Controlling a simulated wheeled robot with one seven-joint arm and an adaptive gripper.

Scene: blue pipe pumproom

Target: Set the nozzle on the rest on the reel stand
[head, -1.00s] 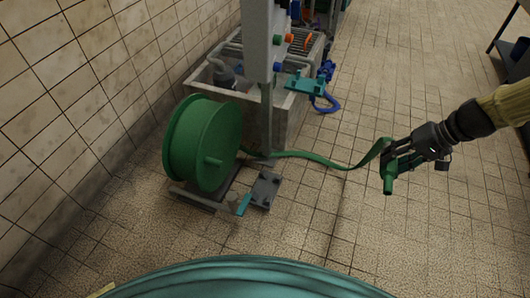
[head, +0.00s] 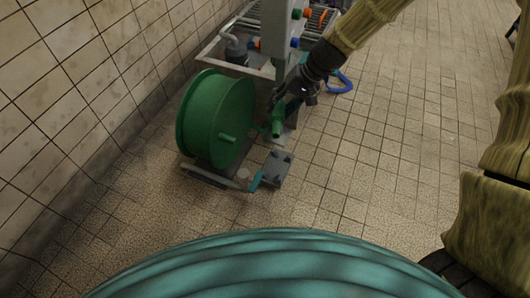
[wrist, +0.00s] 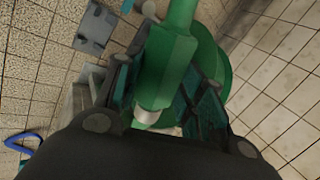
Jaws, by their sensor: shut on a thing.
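My gripper (head: 281,108) is shut on the green nozzle (head: 277,127), just right of the green hose reel (head: 215,118) in the head view. In the wrist view the nozzle (wrist: 171,58) lies between the two fingers, with the reel (wrist: 218,62) behind it. The reel stand (head: 208,177) is low on the floor under the reel. A grey plate with small raised posts (head: 278,168), apparently the rest, sits at the stand's right side, below and apart from the nozzle in the head view. The plate (wrist: 95,28) also shows in the wrist view. The hose is mostly hidden.
A grey post (head: 274,35) and an open basin (head: 238,62) stand behind the gripper. A blue hose loop (head: 341,82) lies beyond. The tiled floor to the right is clear.

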